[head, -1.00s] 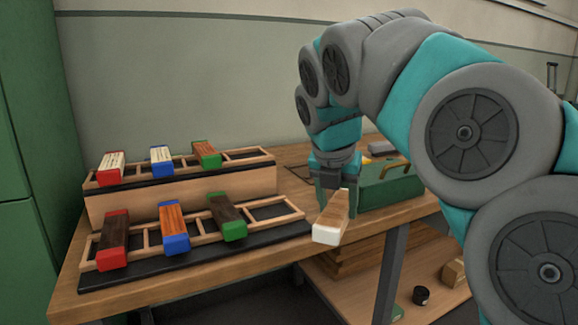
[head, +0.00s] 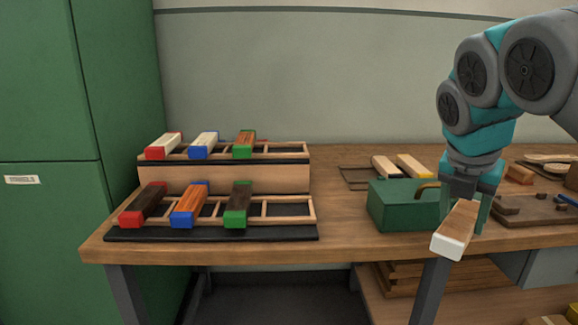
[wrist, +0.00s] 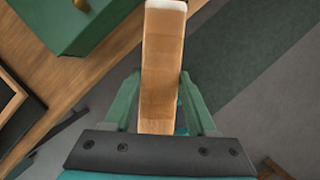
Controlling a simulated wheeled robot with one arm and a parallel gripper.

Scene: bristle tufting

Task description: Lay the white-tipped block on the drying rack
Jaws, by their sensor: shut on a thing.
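The white-tipped block (head: 459,226) is a brown wooden bar with a white end, held in front of the bench's front edge in the head view. My gripper (head: 468,205) is shut on it; in the wrist view the green fingers (wrist: 160,105) press both sides of the block (wrist: 163,60), its white tip pointing away. The drying rack has two wooden ladder-like tiers at the left of the bench. The lower tier (head: 288,209) holds red-, blue- and green-tipped blocks, with open slots at its right. The upper tier (head: 288,150) holds three more, also with room at its right.
A green toolbox (head: 396,206) with a brass handle stands between the rack and my gripper. Loose blocks (head: 385,166) and a thin dark frame (head: 357,177) lie behind it. A green cabinet (head: 50,240) stands at the left. Bare bench top (head: 340,225) shows right of the rack.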

